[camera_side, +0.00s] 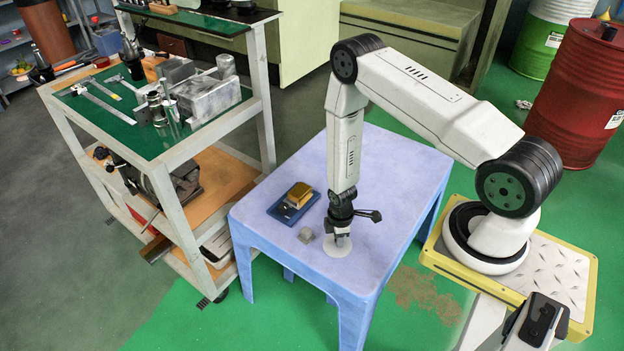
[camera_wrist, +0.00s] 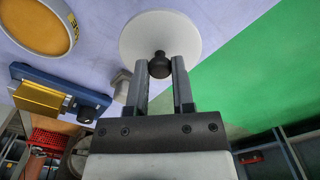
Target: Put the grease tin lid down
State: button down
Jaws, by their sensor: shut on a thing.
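The grease tin lid is a white disc (camera_wrist: 160,28) with a black knob (camera_wrist: 159,66). My gripper (camera_wrist: 161,72) is shut on the knob, with one finger on each side. In the side view the lid (camera_side: 338,249) shows as a pale disc below my gripper (camera_side: 342,236), low over the blue table; I cannot tell whether it touches the surface.
A blue device with a gold block (camera_side: 294,201) lies on the blue table (camera_side: 390,165). A small grey hex piece (camera_side: 306,235) is close to the lid, on its left. The table's right part is clear. A tool cart (camera_side: 150,140) stands left.

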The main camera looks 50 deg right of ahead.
jog(key=shift+w+f, duration=0.15)
jog(key=shift+f, duration=1.55)
jog(key=shift+f, duration=0.1)
jog(key=shift+c, duration=2.4)
grip_release()
jog(key=shift+r, duration=6.1)
